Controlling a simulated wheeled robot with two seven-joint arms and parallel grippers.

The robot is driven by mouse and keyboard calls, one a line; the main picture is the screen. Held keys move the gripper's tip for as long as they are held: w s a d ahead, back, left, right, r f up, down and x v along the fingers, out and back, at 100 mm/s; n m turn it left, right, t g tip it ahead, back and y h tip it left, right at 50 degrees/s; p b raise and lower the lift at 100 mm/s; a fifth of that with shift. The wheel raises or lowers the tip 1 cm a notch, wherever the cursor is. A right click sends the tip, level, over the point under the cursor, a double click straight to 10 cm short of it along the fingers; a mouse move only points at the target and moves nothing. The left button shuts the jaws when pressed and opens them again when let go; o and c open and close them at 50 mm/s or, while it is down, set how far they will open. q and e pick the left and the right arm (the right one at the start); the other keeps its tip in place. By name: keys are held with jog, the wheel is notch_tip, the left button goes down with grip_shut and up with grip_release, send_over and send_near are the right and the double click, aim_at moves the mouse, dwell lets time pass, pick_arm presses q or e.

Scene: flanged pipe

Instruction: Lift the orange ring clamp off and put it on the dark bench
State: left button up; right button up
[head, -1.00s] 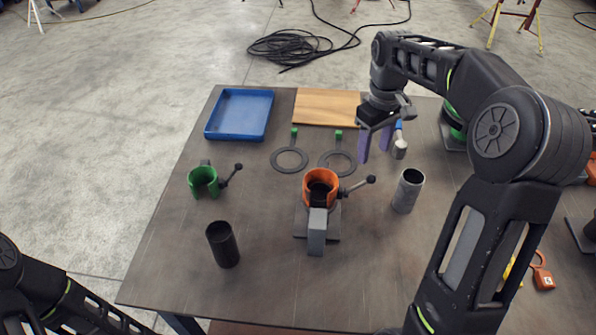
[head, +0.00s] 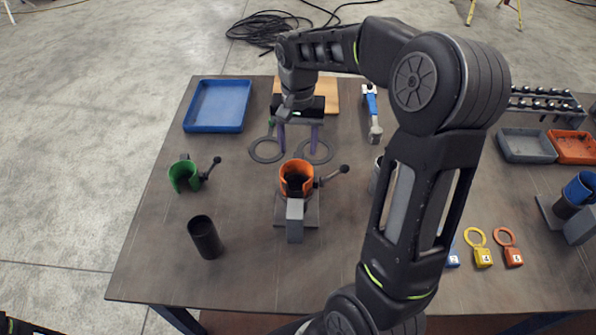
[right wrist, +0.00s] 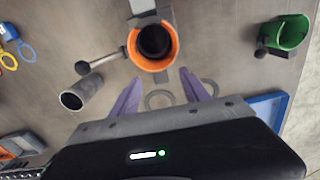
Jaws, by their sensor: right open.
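The orange ring clamp (head: 296,190) sits upright around a dark pipe on a grey stand (head: 295,222) in the middle of the bench. Its ball-ended lever (head: 333,176) sticks out to the right. The clamp also shows in the right wrist view (right wrist: 153,66), just ahead of the fingertips. My right gripper (head: 298,148) is open and empty, with its purple fingers pointing down above the bench, just behind the clamp. The fingers also show in the right wrist view (right wrist: 160,86), apart from the clamp. The dark bench (head: 245,225) has bare surface around the stand. My left gripper is out of view.
A blue tray (head: 217,106), a wooden board (head: 329,92) and flat grey rings (head: 266,151) lie behind.

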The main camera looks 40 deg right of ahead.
aim_at(298, 158)
jog(key=shift+f, duration=0.65)
notch_tip(298, 158, down, 5)
jog(key=b, duration=0.4)
jog(key=shift+f, duration=0.2)
jog(key=shift+r, duration=0.1)
jog(key=shift+c, duration=0.2)
grip_shut()
dwell(1.0)
